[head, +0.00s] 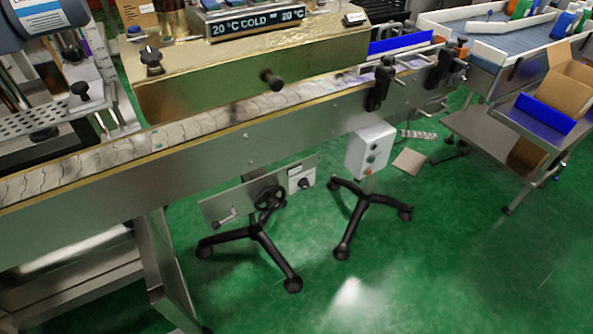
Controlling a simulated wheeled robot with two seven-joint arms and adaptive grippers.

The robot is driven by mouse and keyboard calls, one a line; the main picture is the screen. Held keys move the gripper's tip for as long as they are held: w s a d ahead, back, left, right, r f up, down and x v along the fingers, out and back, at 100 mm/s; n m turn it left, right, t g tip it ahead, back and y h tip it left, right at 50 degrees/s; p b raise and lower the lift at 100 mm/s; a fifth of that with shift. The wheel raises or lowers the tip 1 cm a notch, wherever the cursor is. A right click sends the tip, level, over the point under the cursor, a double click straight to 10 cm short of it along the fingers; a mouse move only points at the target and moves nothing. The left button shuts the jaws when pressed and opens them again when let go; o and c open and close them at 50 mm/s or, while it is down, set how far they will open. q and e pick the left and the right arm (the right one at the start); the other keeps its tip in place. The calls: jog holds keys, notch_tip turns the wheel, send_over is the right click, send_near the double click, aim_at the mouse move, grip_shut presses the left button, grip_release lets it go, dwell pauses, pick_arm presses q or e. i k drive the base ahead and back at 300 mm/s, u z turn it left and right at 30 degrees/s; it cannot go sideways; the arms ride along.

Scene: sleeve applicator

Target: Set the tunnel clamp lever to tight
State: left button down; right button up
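The brass-coloured tunnel (215,75) straddles the conveyor, with a display (250,22) on top reading 20 °C COLD 20 °C. A black knob or lever (271,80) sticks out from the tunnel's front face, low down near the belt. A second black knob (152,60) with a pale pointer mark sits at the tunnel's upper left. I cannot tell which of the two is the clamp lever, and no tight or loose marking is readable. Neither of my grippers shows in the head view.
The conveyor (250,128) runs diagonally across. Below it stand a panel with handwheel (270,198) and crank, and a grey button box (370,151) on a wheeled stand. Black brackets (379,86) sit at its right. A steel cart (510,135) stands right. Green floor (440,270) is clear in front.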

aim_at(216, 225)
jog(key=k, duration=0.5)
jog(key=z, duration=1.25)
jog(key=i, duration=1.15)
jog(key=u, duration=1.2)
